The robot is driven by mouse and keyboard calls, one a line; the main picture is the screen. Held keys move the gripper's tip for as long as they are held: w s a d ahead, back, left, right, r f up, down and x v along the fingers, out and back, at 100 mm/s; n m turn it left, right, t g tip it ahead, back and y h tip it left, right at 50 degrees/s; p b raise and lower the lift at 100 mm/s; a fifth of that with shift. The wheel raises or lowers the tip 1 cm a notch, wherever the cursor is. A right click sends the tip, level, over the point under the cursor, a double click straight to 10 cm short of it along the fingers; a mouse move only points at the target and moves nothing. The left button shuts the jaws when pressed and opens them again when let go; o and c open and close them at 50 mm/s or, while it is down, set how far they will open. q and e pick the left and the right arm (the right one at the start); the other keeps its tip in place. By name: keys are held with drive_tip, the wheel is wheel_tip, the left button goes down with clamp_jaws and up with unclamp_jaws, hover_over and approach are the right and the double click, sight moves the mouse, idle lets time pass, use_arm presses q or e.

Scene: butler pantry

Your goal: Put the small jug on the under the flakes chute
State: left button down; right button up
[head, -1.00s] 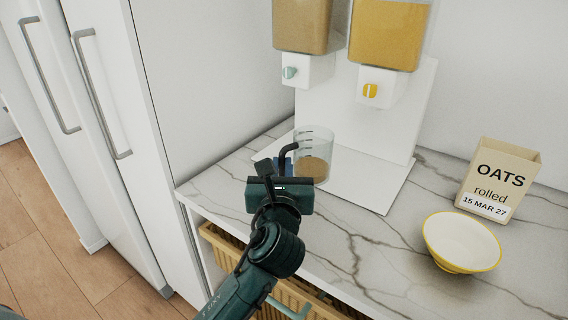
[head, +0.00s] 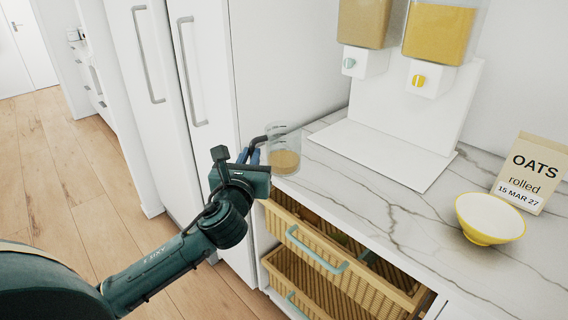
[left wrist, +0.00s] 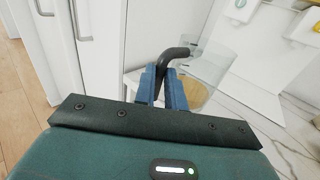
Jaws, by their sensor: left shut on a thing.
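The small clear jug (head: 285,158) has a dark handle and light brown contents in its lower part. My left gripper (head: 256,156) is shut on the handle. The jug is upright at the counter's left end, beside the tall white cabinet; I cannot tell whether it touches the counter. It also shows in the left wrist view (left wrist: 203,88), with the blue fingers (left wrist: 163,88) around its handle. My right gripper is not in view.
The dispenser's white base plate (head: 372,152) is empty. A yellow-rimmed white bowl (head: 490,218) and an oats box (head: 530,172) stand on the counter at the right. Wicker drawers (head: 330,245) sit below the counter's front edge. The marble counter before the plate is clear.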

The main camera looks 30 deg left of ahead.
use_arm(q)
drive_tip(key=s+d+f+m+h, duration=0.2)
drive_tip(key=s+d+f+h, duration=0.1)
drive_tip(key=s+d, duration=0.3)
drive_tip(key=s+d+f+m+t+h, duration=0.1)
drive_tip(key=s+d+f+m+h, duration=0.1)
drive_tip(key=s+d+f, duration=0.3)
drive_tip(key=shift+s+d+f+h, duration=0.4)
drive_tip(key=shift+s+d+h, duration=0.2)
drive_tip(key=shift+s+d, duration=0.2)
